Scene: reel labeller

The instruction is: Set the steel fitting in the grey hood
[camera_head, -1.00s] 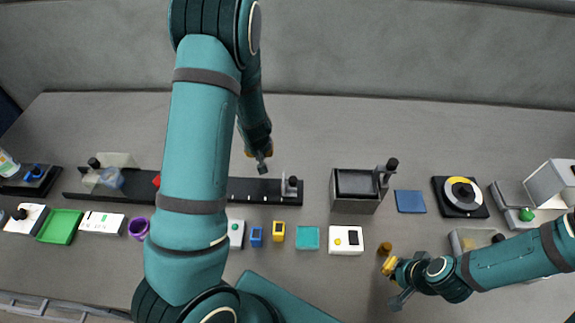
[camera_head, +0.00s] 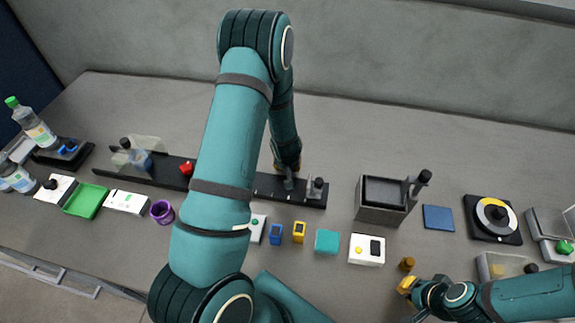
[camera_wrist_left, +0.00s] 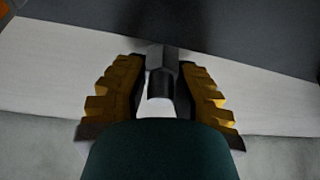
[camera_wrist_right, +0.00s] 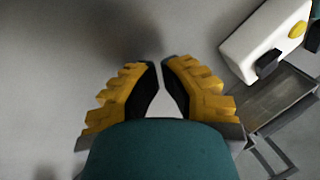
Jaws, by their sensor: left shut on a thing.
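The steel fitting (camera_wrist_left: 160,75) is a grey metal piece between the yellow-padded fingers of my left gripper (camera_wrist_left: 160,88), which is shut on it. In the head view my left gripper (camera_head: 288,178) is over the right part of the long black rail (camera_head: 262,190), and the fitting's lower part is hard to make out. I cannot tell surely which thing is the grey hood; a grey open-topped box (camera_head: 379,214) stands right of the rail. My right gripper (camera_wrist_right: 161,68) looks shut and empty, its fingertips nearly together. In the head view it (camera_head: 408,286) is low at the right.
A small bracket with a black knob (camera_head: 318,184) stands on the rail's right end. The back table is clear.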

